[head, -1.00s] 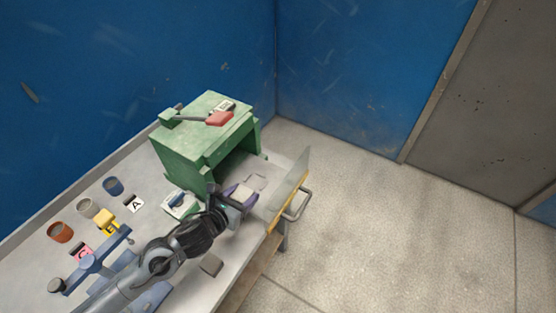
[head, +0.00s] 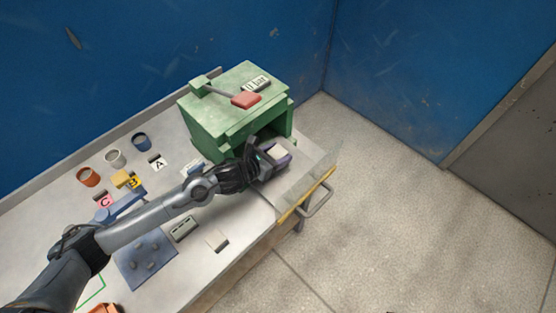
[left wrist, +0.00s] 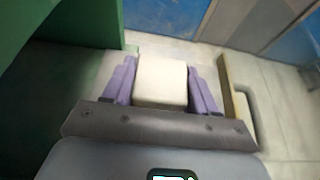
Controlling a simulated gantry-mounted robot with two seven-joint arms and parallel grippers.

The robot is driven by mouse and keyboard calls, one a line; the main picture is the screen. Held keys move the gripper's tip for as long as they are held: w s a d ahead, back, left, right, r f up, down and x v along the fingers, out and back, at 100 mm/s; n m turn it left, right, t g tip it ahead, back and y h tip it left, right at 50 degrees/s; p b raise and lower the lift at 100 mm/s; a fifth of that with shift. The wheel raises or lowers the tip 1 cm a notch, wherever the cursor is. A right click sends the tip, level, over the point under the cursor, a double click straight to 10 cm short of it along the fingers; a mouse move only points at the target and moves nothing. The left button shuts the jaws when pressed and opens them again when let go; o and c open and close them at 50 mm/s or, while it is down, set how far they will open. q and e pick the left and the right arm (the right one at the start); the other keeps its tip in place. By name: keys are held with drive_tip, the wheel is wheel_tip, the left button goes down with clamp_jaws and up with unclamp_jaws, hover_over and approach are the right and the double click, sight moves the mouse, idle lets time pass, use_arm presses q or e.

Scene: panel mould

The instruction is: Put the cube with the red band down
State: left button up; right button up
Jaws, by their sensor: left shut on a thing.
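My left gripper (head: 275,157) is shut on a pale, cream-coloured cube (head: 280,152). In the left wrist view the cube (left wrist: 161,84) sits between the two purple fingers of the gripper (left wrist: 162,88). The face turned to the wrist camera is plain; no red band shows on it, and its other sides are hidden. The gripper is by the open front of the green housing, over the right end of the table (head: 222,212). I cannot tell whether the cube touches the surface below. My right gripper is not in view.
The green housing (head: 205,118) has a red-ended lever (head: 246,100) on top. A clear panel (head: 318,182) and a metal handle (head: 317,201) are at the right edge. Orange (head: 88,177), white (head: 115,158) and blue (head: 141,142) cups stand left. A blue plate (head: 140,268) lies nearer.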

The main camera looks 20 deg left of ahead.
use_arm(q)
drive_tip(key=shift+f, duration=1.85)
drive_tip(key=shift+f+b, duration=0.15)
drive_tip(key=shift+b, duration=0.15)
drive_tip(key=o, duration=1.1)
